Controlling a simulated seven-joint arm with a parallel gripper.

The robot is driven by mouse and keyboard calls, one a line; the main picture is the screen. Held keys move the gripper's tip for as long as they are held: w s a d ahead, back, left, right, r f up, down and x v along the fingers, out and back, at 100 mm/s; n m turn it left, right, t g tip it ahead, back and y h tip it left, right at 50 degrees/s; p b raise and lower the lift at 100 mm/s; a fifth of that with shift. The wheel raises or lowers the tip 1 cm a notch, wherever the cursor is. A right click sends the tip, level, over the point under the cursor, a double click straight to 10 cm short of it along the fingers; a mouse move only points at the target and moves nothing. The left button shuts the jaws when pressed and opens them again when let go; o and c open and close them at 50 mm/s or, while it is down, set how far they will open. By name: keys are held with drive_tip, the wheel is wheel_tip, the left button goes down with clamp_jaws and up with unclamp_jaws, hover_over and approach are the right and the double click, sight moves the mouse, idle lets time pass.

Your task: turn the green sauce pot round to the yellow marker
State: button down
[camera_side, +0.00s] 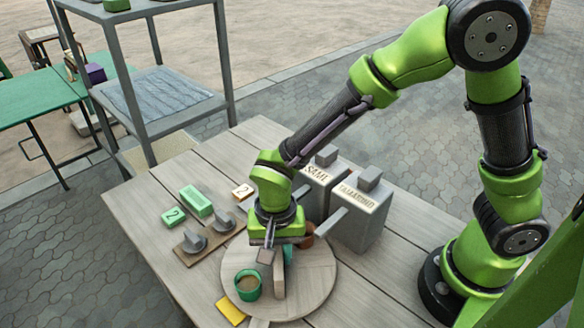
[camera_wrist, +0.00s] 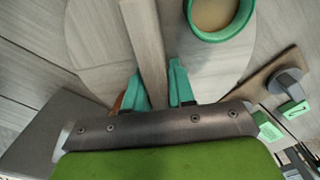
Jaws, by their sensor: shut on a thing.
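The green sauce pot (camera_side: 248,284), filled with brown sauce, stands on a round wooden turntable (camera_side: 318,277) near its front-left rim. It also shows at the top of the wrist view (camera_wrist: 218,16). The yellow marker (camera_side: 230,310) lies on the table just outside the rim, close beside the green pot. An upright wooden bar (camera_wrist: 146,40) stands on the turntable. My gripper (camera_wrist: 158,84) is shut on this bar, one green finger on each side; it also shows in the side view (camera_side: 281,258). A brown pot (camera_side: 307,238) is partly hidden behind my gripper.
Two grey boxes with lettered labels (camera_side: 361,215) stand behind the turntable. A wooden board with grey knobs (camera_side: 208,240) lies to the left, near green blocks (camera_side: 196,201). A metal shelf (camera_side: 160,98) stands beyond the table. The table's front left is clear.

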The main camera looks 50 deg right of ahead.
drive_tip(key=shift+r+m, duration=0.1)
drive_tip(key=shift+m, duration=0.2)
idle(0.4)
drive_tip(key=c, duration=1)
unclamp_jaws()
drive_tip(key=shift+c, duration=0.2)
wheel_tip(320, 180, up, 17)
